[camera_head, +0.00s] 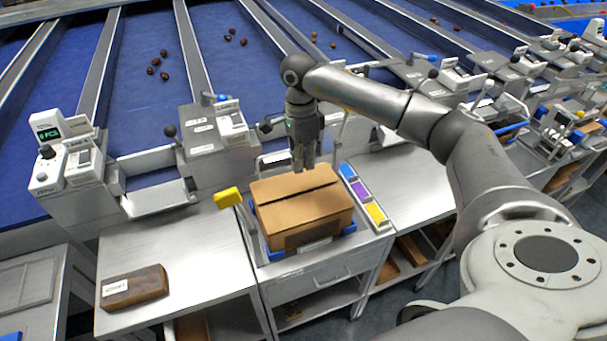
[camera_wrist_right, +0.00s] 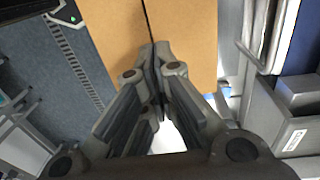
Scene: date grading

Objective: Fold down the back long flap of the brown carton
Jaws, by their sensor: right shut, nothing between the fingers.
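The brown carton (camera_head: 305,214) sits on the middle bench. Its top looks nearly closed: the back long flap (camera_head: 290,183) and the front long flap (camera_head: 308,207) lie about flat, with a dark narrow seam between them. My right gripper (camera_head: 304,166) points down at the back edge of the carton's top, with its fingers together and empty. In the right wrist view its shut fingertips (camera_wrist_right: 157,52) lie over the dark seam line between two brown flap panels (camera_wrist_right: 190,40). I cannot tell whether the tips touch the cardboard. My left gripper is not in view.
A labelled brown block (camera_head: 134,288) lies on the left bench, which has clear room.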

